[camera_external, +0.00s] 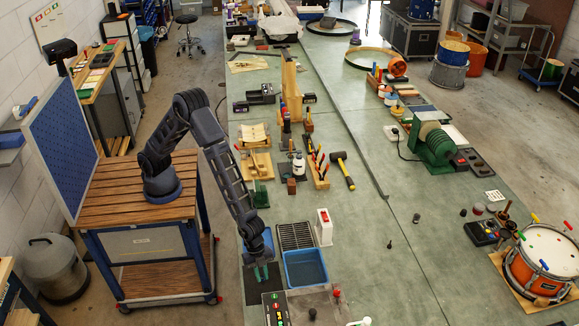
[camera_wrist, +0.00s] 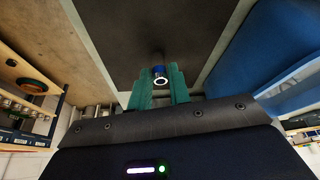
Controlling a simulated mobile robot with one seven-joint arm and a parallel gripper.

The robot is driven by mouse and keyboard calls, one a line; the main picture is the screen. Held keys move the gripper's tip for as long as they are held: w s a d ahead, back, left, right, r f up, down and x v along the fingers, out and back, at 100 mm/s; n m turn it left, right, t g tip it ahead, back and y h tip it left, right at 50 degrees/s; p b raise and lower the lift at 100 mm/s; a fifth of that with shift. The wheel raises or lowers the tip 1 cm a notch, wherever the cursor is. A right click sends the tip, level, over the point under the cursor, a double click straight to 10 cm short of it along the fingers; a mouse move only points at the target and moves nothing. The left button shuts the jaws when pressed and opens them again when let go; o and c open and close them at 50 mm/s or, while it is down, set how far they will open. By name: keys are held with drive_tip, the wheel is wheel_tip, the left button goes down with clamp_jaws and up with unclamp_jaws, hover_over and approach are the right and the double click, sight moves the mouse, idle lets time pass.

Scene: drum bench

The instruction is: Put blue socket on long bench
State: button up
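The blue socket (camera_wrist: 159,72), a small blue ring with a pale round opening, sits between the green fingertips of my gripper (camera_wrist: 161,84) in the wrist view. Both fingers appear to touch its sides, so my gripper looks shut on it. In the camera_external view my gripper (camera_external: 262,272) points down near the left front edge of the long bench (camera_external: 390,225), left of a blue tray. The socket cannot be made out there. A dark flat surface lies beyond the socket in the wrist view; whether the socket touches it is not clear.
The blue tray (camera_external: 306,268), a dark grate (camera_external: 295,236) and a white-and-red box (camera_external: 324,227) stand close to my gripper. A control box (camera_external: 276,309) with lit buttons is in front. The bench's middle right is mostly clear; an orange drum (camera_external: 540,262) stands at the right.

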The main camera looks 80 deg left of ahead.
drive_tip(key=shift+o, duration=1.4)
drive_tip(key=shift+r, duration=0.15)
